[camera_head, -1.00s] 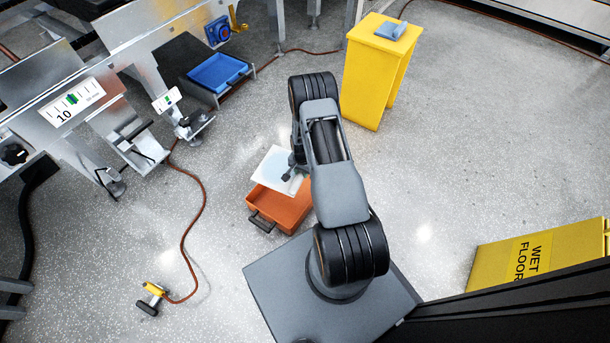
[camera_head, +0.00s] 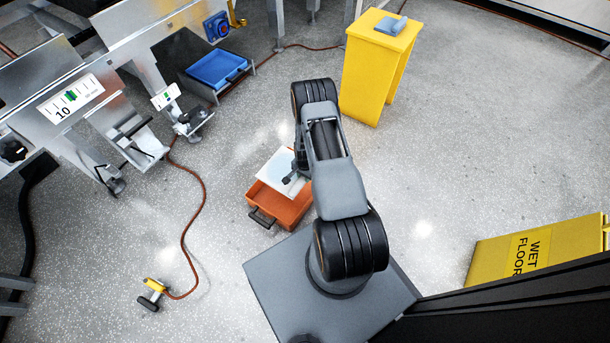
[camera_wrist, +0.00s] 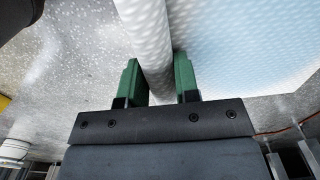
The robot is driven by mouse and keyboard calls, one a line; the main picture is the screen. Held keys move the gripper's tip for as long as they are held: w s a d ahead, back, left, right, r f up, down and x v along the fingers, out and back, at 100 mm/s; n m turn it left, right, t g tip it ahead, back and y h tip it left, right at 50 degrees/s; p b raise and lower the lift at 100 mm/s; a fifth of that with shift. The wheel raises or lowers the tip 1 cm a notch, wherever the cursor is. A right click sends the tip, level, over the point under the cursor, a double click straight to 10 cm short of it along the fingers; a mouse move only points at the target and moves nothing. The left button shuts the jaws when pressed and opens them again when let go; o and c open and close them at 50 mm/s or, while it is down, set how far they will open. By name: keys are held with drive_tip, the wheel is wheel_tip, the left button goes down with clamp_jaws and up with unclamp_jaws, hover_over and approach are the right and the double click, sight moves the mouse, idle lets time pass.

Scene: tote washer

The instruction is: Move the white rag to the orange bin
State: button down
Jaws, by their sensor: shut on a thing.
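The white rag (camera_head: 275,166) is a pale, flat sheet in the head view, with a faint bluish patch. It overlaps the far part of the orange bin (camera_head: 283,209), an open box with a dark handle on the floor. My gripper (camera_head: 291,179) is at the rag, over the bin's far side, partly hidden by my arm. In the wrist view the green fingers of my gripper (camera_wrist: 157,72) are shut on a rolled white fold of the rag (camera_wrist: 148,30). The rag's height above the bin is hard to tell.
A yellow stand (camera_head: 366,80) with a blue-grey item on top is at the back. A blue tray (camera_head: 217,70) sits by the metal machine at left. An orange hose (camera_head: 197,205) crosses the floor. A yellow wet-floor sign (camera_head: 530,255) is at right. Floor around the bin is clear.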

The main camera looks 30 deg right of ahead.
wheel_tip(320, 180, down, 6)
drive_tip(key=b, duration=0.5)
drive_tip(key=shift+f+b, duration=0.25)
drive_tip(key=shift+b, duration=0.05)
drive_tip(key=shift+f, duration=0.15)
idle(0.3)
drive_tip(key=shift+f+b, duration=0.4)
drive_tip(key=shift+b, duration=0.1)
idle(0.4)
drive_tip(key=shift+f+b, duration=0.65)
drive_tip(key=shift+b, duration=0.05)
drive_tip(key=shift+f, duration=0.15)
drive_tip(key=shift+f+b, duration=1.1)
drive_tip(key=shift+f, duration=0.35)
